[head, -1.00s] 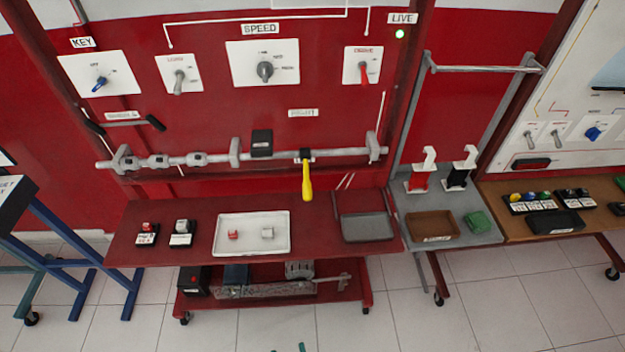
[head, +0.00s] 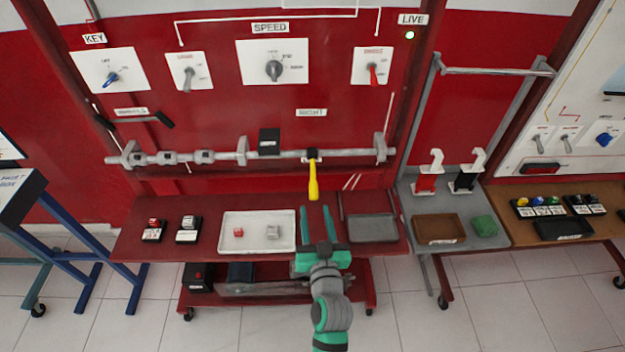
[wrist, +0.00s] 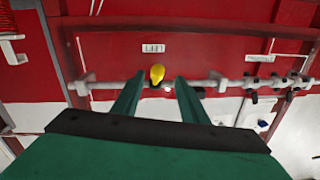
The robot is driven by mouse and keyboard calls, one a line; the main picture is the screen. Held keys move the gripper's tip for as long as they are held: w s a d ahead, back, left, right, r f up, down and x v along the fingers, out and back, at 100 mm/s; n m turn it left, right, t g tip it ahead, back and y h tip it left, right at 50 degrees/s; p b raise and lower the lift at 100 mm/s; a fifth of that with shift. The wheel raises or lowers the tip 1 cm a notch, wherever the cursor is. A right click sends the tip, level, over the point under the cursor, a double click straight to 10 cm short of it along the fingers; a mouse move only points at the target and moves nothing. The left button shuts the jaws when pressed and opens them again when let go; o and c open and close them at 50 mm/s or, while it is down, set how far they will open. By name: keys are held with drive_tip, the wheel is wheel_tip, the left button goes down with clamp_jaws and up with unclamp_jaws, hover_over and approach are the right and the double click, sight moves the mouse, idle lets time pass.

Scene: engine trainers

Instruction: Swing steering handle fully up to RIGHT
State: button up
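The steering handle (head: 313,182) is a yellow lever hanging down from a grey horizontal bar (head: 345,153) on the red panel, under the RIGHT label (head: 311,112). My gripper (head: 318,212) is green, open and empty, just below the handle's lower end in the head view. In the wrist view the handle's yellow end (wrist: 157,73) shows between and beyond the two fingertips (wrist: 157,80), apart from them. The handle's upper joint is partly hidden there.
Below the panel is a red shelf with a white tray (head: 229,243) and a grey tray (head: 372,230). A black block (head: 269,141) sits on the bar left of the handle. Switch plates are above. A brown tray (head: 438,229) stands to the right.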

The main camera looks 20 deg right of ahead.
drive_tip(key=shift+w+d+r, duration=0.3)
drive_tip(key=shift+w+r, duration=0.1)
drive_tip(key=shift+w, duration=0.05)
drive_tip(key=shift+w+d+r, duration=0.15)
drive_tip(key=shift+w+d, duration=0.05)
drive_tip(key=shift+w, duration=0.3)
drive_tip(key=w+d, duration=0.1)
drive_tip(key=w, duration=0.8)
drive_tip(key=shift+w+d, duration=0.3)
drive_tip(key=shift+w, duration=0.05)
drive_tip(key=shift+d, duration=0.1)
clamp_jaws()
